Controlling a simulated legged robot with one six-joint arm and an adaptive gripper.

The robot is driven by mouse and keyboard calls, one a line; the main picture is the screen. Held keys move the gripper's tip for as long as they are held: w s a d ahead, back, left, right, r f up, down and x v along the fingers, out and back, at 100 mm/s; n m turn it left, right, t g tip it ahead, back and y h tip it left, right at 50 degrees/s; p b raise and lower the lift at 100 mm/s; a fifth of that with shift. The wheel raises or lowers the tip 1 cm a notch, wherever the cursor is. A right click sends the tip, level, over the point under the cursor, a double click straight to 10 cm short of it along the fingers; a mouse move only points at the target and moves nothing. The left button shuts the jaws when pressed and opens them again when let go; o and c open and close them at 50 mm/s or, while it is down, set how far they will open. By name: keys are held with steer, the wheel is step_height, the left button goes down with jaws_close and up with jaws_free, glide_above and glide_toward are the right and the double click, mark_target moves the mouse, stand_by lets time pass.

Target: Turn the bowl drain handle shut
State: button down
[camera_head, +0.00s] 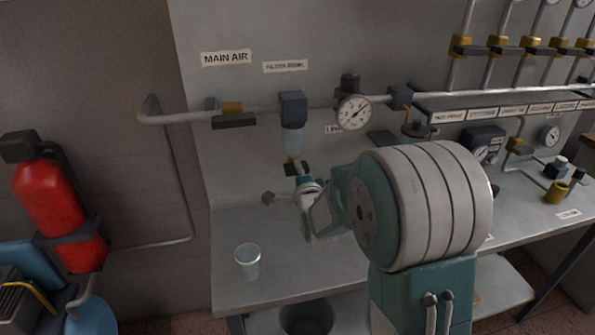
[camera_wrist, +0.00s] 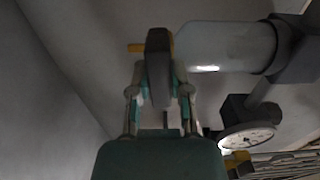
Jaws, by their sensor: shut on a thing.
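The filter unit has a dark blue head (camera_head: 292,104) and a clear bowl (camera_head: 293,140) hanging under the main air pipe. The bowl also shows in the wrist view (camera_wrist: 215,47), lying sideways there. A small yellow drain valve (camera_wrist: 135,48) sits at the bowl's lower end. The dark drain handle (camera_wrist: 158,70) stands between my fingers in the wrist view. It also shows as a black bar (camera_head: 296,168) just below the bowl in the head view. My gripper (camera_head: 301,176) is shut on the handle (camera_wrist: 160,95). My fingers partly hide the handle.
A pressure gauge (camera_head: 353,113) hangs right of the bowl. A yellow valve with a dark lever (camera_head: 233,121) is on the pipe to the left. A clear cup (camera_head: 247,261) stands on the bench (camera_head: 225,284), left of my arm. A red extinguisher (camera_head: 50,205) is at far left.

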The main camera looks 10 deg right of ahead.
steer(key=shift+f+m, duration=0.2)
steer(key=shift+m, duration=0.1)
steer(key=c, duration=0.6)
jaws_free()
steer(key=shift+o, duration=0.2)
steer(key=shift+d, duration=0.1)
steer(key=s, duration=1.2)
